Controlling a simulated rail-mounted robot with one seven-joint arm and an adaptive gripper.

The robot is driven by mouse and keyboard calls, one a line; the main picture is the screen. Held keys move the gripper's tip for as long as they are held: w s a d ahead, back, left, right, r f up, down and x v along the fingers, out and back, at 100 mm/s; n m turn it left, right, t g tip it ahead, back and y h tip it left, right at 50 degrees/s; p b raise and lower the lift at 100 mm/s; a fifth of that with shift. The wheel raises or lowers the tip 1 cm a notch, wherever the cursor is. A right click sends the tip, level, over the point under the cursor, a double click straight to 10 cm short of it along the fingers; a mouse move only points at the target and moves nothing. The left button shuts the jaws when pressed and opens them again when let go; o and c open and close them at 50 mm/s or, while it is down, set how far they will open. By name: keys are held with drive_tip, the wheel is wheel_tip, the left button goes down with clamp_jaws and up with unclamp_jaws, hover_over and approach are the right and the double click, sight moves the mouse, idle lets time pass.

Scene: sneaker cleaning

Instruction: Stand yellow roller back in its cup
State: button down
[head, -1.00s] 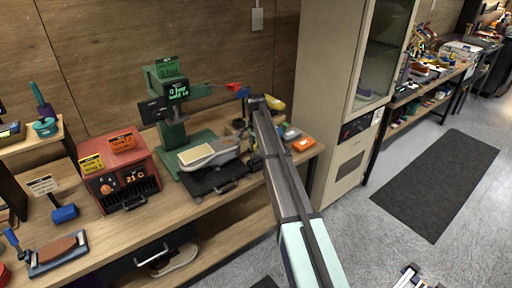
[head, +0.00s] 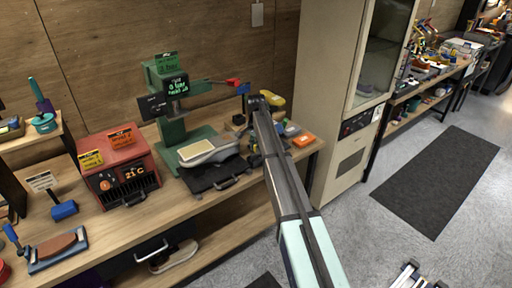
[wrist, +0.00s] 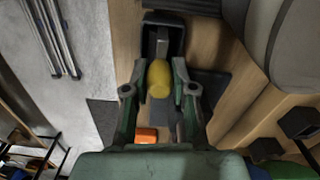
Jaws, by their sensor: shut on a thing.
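The yellow roller (wrist: 160,78) is between the two fingers of my gripper (wrist: 160,90) in the wrist view, and the fingers are shut on it. In the head view the yellow roller (head: 272,98) shows just behind the end of my arm, near the right end of the workbench. My gripper is mostly hidden behind my arm there. A dark holder (wrist: 163,20) lies beyond the roller in the wrist view; I cannot tell whether it is the cup. I cannot make out the cup in the head view.
An orange box (head: 304,140) lies near the bench's right end; it also shows in the wrist view (wrist: 146,135). A green press (head: 172,110), a pale shoe (head: 208,149) and a red heater box (head: 118,165) stand left. A tall cabinet (head: 325,100) borders the bench's right.

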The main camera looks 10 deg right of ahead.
drive_tip(key=shift+f, duration=0.1)
drive_tip(key=c, duration=0.9)
unclamp_jaws()
drive_tip(key=shift+o, duration=0.2)
wheel_tip(320, 180, up, 12)
